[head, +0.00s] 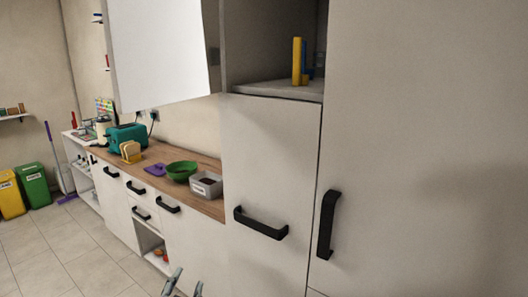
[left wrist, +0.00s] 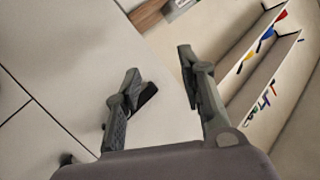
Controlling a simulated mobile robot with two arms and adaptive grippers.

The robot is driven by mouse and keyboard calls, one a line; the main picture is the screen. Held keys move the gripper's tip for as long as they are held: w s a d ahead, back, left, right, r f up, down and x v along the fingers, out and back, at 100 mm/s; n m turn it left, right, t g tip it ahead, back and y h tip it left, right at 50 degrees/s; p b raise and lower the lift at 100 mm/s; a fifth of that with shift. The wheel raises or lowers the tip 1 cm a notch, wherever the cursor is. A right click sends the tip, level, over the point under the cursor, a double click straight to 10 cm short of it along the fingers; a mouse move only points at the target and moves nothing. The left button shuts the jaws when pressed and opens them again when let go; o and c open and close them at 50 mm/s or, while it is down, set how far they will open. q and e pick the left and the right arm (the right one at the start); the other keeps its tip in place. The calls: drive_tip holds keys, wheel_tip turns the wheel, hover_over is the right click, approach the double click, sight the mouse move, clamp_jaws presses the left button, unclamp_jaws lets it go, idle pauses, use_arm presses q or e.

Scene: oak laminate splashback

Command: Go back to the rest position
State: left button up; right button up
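My left gripper (head: 185,284) shows at the bottom of the head view, in front of the white lower cabinets, with only its fingertips in the picture. In the left wrist view its two fingers (left wrist: 160,82) are spread apart with nothing between them. A cabinet front lies behind them, with a black handle (left wrist: 145,95) partly hidden by the left finger. My right gripper is in neither view.
A tall cabinet (head: 420,130) with black handles fills the right. An open shelf (head: 275,88) holds a yellow object (head: 297,60). On the counter (head: 205,206) stand a teal toaster (head: 127,136), a green bowl (head: 181,171) and a grey container (head: 206,185).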

use_arm(q)
drive_tip(key=s+a+f+n+g, duration=0.1)
drive_tip(key=s+f+g, duration=0.3)
drive_tip(key=s+f, duration=0.45)
drive_tip(key=s+a+f+n+g, duration=0.1)
drive_tip(key=s+f+g, duration=0.35)
drive_tip(key=s, duration=0.65)
drive_tip(key=s+a+f+n+g, duration=0.1)
drive_tip(key=s+f+g, duration=0.3)
drive_tip(key=s+f, duration=0.4)
wheel_tip(320, 180, down, 24)
drive_tip(key=s, duration=0.2)
drive_tip(key=s+a+f+g, duration=0.2)
drive_tip(key=s+a+f, duration=0.1)
drive_tip(key=s+f, duration=1.3)
drive_tip(key=shift+s+f+m+h, duration=0.3)
drive_tip(key=shift+s+f, duration=0.05)
drive_tip(key=shift+s, duration=0.35)
